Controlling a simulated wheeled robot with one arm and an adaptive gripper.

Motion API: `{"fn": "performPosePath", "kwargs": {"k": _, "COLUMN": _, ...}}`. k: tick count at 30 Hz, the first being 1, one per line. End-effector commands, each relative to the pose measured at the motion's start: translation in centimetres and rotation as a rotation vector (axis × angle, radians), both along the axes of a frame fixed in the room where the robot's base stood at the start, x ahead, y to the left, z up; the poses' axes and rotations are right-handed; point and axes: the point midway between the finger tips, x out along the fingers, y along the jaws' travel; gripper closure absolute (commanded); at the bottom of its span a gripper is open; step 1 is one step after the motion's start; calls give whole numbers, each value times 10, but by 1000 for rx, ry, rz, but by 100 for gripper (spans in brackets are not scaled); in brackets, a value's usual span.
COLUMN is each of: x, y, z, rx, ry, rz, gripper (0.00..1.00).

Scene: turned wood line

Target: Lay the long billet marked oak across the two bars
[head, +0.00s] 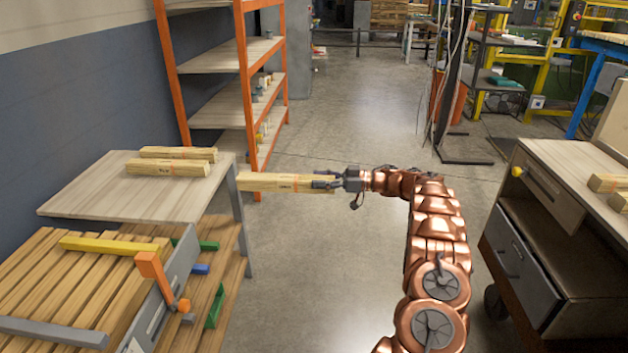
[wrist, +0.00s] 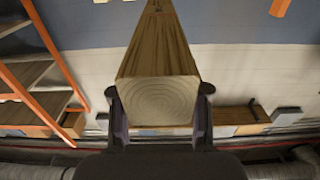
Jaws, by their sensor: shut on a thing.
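My gripper (head: 322,181) is shut on one end of a long pale wooden billet (head: 285,183), held level in the air over the floor, right of the pale table. The billet has a small dark mark too small to read. In the wrist view its ringed end face (wrist: 157,102) sits between the two fingers of my gripper (wrist: 160,112), and its length runs away from me. A yellow bar (head: 108,246) and a grey bar (head: 52,332) lie apart on a slatted wooden bench at lower left. Nothing rests across them.
Two more marked billets (head: 178,154) (head: 167,168) lie on the pale table (head: 95,190). An orange clamp-like piece (head: 152,266) stands at the bench's edge. An orange-framed shelf rack (head: 245,95) is behind. A drawer cabinet (head: 545,245) stands right. The floor between is clear.

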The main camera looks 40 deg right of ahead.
Motion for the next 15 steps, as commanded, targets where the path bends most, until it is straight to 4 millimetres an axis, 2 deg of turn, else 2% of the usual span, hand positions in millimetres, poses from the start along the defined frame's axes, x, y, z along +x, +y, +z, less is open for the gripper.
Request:
{"fn": "performPosePath", "kwargs": {"k": 10, "x": 1, "y": -1, "z": 0, "rx": 0, "ry": 0, "rz": 7, "gripper": 100}}
{"fn": "performPosePath", "kwargs": {"k": 15, "x": 8, "y": 9, "z": 1, "rx": 1, "ry": 2, "rz": 12, "gripper": 100}}
